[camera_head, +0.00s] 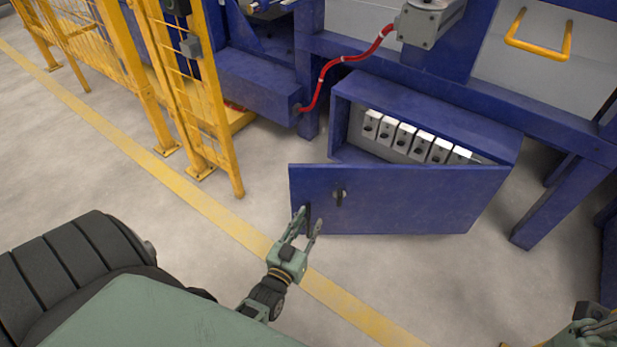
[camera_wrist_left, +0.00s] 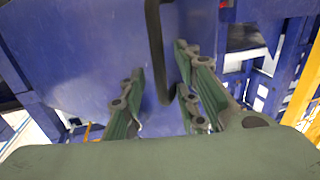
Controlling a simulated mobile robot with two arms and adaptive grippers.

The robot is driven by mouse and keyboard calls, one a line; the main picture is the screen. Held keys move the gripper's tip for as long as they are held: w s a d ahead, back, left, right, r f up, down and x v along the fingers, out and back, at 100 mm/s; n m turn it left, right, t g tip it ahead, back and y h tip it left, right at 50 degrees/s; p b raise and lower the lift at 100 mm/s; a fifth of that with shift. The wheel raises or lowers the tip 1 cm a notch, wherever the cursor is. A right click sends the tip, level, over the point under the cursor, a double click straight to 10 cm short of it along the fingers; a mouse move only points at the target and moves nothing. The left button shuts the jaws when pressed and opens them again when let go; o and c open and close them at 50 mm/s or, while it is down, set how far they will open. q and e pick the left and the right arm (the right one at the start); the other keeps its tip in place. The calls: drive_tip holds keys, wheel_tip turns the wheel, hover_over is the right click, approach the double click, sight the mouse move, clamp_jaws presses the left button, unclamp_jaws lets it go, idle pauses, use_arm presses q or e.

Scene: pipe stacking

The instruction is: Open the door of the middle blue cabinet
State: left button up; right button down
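The blue cabinet (camera_head: 430,101) stands under the blue frame in the head view. Its door (camera_head: 410,198) is part open, its left edge swung out toward me, with a gap above it. A small dark latch (camera_head: 339,194) and a dark handle (camera_head: 307,219) are near the door's left edge. My left gripper (camera_head: 309,220) is at that handle with its fingers apart. In the left wrist view the handle (camera_wrist_left: 158,50) hangs between the spread fingers, without clear contact. My right gripper (camera_head: 597,330) shows only partly at the bottom right corner.
Several white switch boxes (camera_head: 405,136) line the inside of the cabinet. A red cable (camera_head: 325,70) runs above left. Yellow fencing (camera_head: 190,90) stands at the left. Blue frame legs (camera_head: 565,200) stand at the right. The floor before the door is clear.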

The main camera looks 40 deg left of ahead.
use_arm(q)
drive_tip(key=d+p+v, duration=0.1)
drive_tip(key=p+v, duration=0.1)
drive_tip(key=v, duration=0.5)
drive_tip(key=shift+d, duration=0.2)
idle(0.4)
drive_tip(key=shift+s, duration=0.1)
drive_tip(key=shift+c, duration=0.5)
